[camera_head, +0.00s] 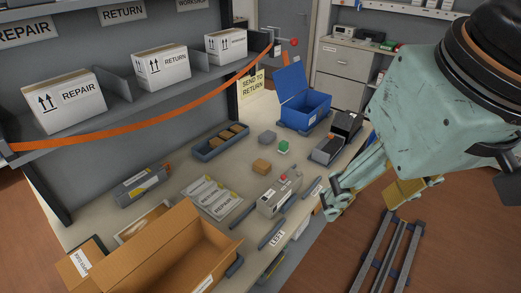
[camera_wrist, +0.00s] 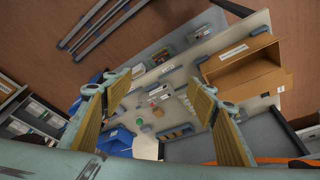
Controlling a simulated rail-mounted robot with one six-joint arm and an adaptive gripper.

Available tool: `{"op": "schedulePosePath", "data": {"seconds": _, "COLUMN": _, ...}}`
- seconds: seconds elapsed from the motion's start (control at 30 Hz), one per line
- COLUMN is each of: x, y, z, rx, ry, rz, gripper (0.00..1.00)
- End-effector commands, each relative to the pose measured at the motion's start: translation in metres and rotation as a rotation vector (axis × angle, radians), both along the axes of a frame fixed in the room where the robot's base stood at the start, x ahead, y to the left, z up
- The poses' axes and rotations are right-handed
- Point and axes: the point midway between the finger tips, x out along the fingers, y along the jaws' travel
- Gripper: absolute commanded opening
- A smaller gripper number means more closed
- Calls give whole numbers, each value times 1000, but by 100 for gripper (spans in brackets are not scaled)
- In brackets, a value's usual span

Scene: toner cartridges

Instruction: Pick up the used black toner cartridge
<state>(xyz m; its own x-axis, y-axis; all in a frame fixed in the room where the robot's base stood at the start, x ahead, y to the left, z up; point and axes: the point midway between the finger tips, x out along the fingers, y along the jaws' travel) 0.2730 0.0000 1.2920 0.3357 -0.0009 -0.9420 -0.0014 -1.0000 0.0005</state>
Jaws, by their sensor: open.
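A dark grey, long cartridge-like unit (camera_head: 137,187) with a pale label and an orange end lies at the left rear of the table. A lighter grey unit (camera_head: 280,195) with a label and red marks lies near the front edge, and it also shows in the wrist view (camera_wrist: 158,92). A black-topped unit (camera_head: 345,125) stands at the right end. I cannot tell which is the used black toner cartridge. My gripper (camera_head: 372,192) is beyond the table's right front edge. In the wrist view my gripper (camera_wrist: 150,92) is open and empty, its fingers wide apart.
An open cardboard box (camera_head: 205,245) stands at the front left, and a blue bin (camera_head: 305,100) at the back. A small tray (camera_head: 222,140) and several small blocks lie mid-table. An orange strap (camera_head: 150,122) crosses the shelf. Rails (camera_head: 385,250) lie on the floor.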

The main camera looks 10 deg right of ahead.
Motion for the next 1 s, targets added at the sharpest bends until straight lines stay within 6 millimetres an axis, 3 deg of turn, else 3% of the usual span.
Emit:
{"op": "schedulePosePath", "data": {"seconds": 0.37, "x": 28, "y": 0, "z": 2, "rx": 16, "ry": 24, "rz": -48, "gripper": 53}}
{"op": "schedulePosePath", "data": {"seconds": 1.0, "x": 117, "y": 0, "z": -5, "rx": 63, "ry": 89, "rz": -206, "gripper": 53}}
